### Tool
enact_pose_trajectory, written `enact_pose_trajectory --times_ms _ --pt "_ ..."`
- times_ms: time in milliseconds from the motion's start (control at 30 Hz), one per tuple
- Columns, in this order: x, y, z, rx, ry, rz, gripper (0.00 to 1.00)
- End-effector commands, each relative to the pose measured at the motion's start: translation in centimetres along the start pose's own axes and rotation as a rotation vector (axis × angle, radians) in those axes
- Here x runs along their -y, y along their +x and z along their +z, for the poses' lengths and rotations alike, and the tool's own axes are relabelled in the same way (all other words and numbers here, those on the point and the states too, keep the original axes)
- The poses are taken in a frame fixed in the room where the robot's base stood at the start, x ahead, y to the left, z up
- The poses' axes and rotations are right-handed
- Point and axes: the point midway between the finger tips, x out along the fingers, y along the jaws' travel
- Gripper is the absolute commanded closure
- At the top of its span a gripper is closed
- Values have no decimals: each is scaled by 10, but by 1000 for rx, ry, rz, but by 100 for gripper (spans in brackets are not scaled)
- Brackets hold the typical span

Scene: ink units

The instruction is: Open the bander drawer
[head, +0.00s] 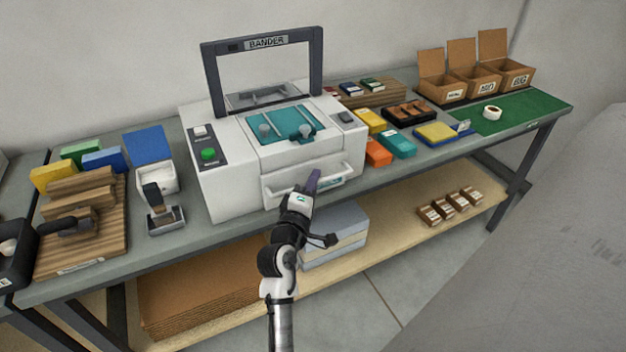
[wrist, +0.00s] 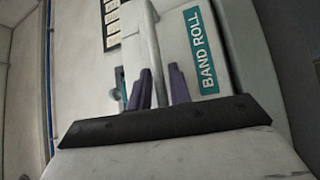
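The white bander (head: 225,180) stands on the bench, with a BANDER sign on its dark arch. Its drawer (head: 280,192) is low on the front, with a pale bar handle (head: 338,175) and a teal BAND ROLL label. The drawer looks shut. My gripper (head: 313,177) is at the drawer front, covering part of the handle and label. In the wrist view, the handle bar (wrist: 153,45) runs between the two purple fingers of my gripper (wrist: 160,75), beside the label (wrist: 200,50). A small gap seems to show beside the bar, so the fingers look open around it.
A stapler-like tool (head: 163,212) and wooden blocks stand left of the bander. Orange and teal boxes (head: 397,144) lie just right of it. Cardboard boxes (head: 435,88) and a green mat (head: 540,108) are at the far right. A pale stack (head: 345,240) sits on the lower shelf.

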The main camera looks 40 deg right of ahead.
Motion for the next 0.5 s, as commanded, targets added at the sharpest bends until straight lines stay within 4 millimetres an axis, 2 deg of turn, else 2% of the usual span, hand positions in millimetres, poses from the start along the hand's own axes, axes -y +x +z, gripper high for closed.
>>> enact_pose_trajectory --times_ms 267,400,500 --pt "0 1 0 -1 1 0 80" --pt "0 1 0 -1 1 0 98" --pt "0 1 0 -1 1 0 100"
